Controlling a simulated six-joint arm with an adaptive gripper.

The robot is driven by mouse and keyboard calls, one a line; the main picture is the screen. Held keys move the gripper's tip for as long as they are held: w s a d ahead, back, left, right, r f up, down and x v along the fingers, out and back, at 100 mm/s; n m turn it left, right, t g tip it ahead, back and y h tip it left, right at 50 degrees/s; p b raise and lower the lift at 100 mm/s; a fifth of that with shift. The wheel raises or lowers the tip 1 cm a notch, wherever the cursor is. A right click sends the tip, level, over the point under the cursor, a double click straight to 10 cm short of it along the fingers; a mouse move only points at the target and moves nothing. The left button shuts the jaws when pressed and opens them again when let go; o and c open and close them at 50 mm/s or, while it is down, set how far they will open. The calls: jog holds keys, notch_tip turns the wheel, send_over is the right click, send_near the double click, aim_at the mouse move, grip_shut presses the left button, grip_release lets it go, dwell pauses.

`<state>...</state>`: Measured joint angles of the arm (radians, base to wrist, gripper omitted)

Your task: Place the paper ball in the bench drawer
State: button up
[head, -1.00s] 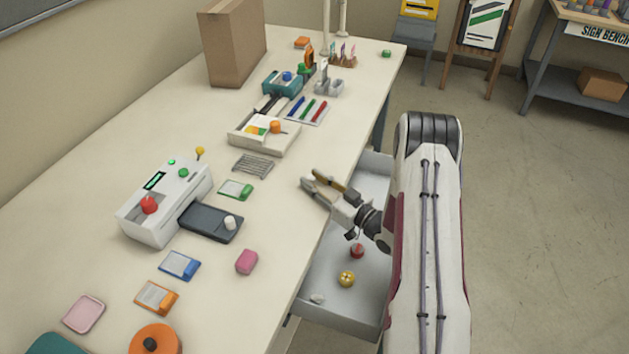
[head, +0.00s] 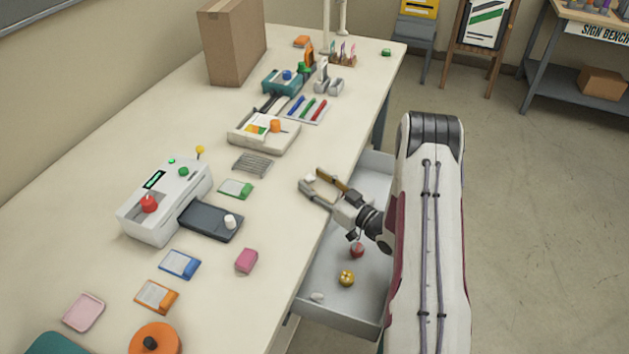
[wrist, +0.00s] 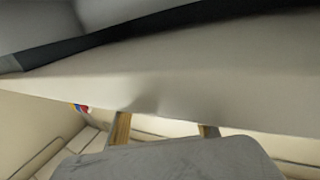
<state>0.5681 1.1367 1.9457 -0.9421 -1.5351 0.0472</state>
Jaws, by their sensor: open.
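A small white lump (head: 309,178), which looks like the paper ball, shows at the bench's right edge in the head view. My gripper (head: 312,179) is there with its fingers spread, and the lump appears between or just beyond the fingertips. Contact cannot be told. The bench drawer (head: 335,312) is pulled out below that edge; my arm hides part of it. In the wrist view, my finger parts (wrist: 122,128) stand apart, and no paper ball can be made out.
In the drawer lie a red piece (head: 357,250), a yellow piece (head: 346,278) and a small white piece (head: 317,297). A pink block (head: 246,260), a white machine (head: 165,200) and a wire rack (head: 252,163) stand on the bench (head: 215,285). The floor at right is clear.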

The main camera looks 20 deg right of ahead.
aim_at(334, 198)
jog(key=shift+v, duration=0.75)
jog(key=v, duration=0.5)
jog(key=shift+s+d, duration=0.15)
jog(key=shift+r, duration=4)
jog(key=shift+r, duration=0.1)
